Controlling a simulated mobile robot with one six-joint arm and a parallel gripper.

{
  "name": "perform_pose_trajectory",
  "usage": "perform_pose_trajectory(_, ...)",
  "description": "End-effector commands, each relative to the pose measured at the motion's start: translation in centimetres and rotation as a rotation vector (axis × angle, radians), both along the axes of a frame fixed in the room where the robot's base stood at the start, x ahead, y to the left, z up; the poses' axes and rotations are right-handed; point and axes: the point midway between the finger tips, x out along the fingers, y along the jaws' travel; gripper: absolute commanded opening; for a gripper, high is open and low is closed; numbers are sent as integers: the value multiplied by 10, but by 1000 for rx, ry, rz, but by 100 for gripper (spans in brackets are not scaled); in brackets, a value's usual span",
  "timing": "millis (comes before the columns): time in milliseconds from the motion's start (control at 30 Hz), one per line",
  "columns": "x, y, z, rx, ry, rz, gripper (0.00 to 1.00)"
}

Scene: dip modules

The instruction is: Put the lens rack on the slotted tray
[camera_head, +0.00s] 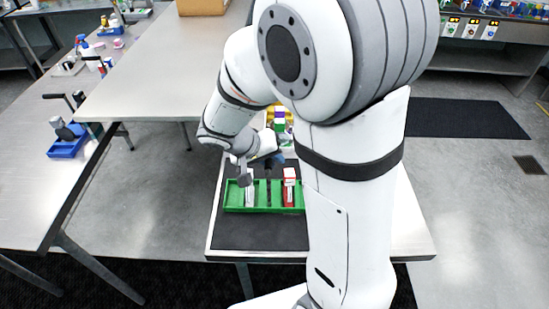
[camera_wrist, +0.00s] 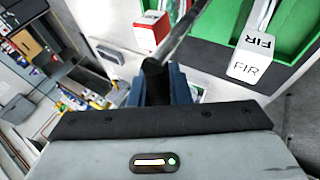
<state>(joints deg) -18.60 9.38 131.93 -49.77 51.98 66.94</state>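A green tray (camera_head: 262,209) with compartments lies on a dark mat; it also shows in the wrist view (camera_wrist: 213,55). A white block marked FIR (camera_wrist: 254,60) stands at its left part in the head view (camera_head: 250,197). A red and white block (camera_head: 289,188) stands in its right part; it shows in the wrist view too (camera_wrist: 151,30). My gripper (camera_head: 246,172) is above the tray's back left side. In the wrist view, a dark upright piece between bluish parts (camera_wrist: 158,85) hides the fingertips. I cannot tell which thing is the lens rack.
The dark mat (camera_head: 260,235) has free room in front of the tray. A yellow bin with coloured pieces (camera_head: 279,118) stands behind it. A blue tray (camera_head: 68,147) lies on the left table.

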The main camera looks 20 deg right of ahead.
Motion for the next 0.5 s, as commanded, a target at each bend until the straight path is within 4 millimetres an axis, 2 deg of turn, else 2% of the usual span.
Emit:
perform_pose_trajectory(33,0,0,0,0,0,0,21)
perform_pose_trajectory(233,0,0,1,0,0,0,37)
perform_pose_trajectory(500,0,0,2,0,-1,-1,38)
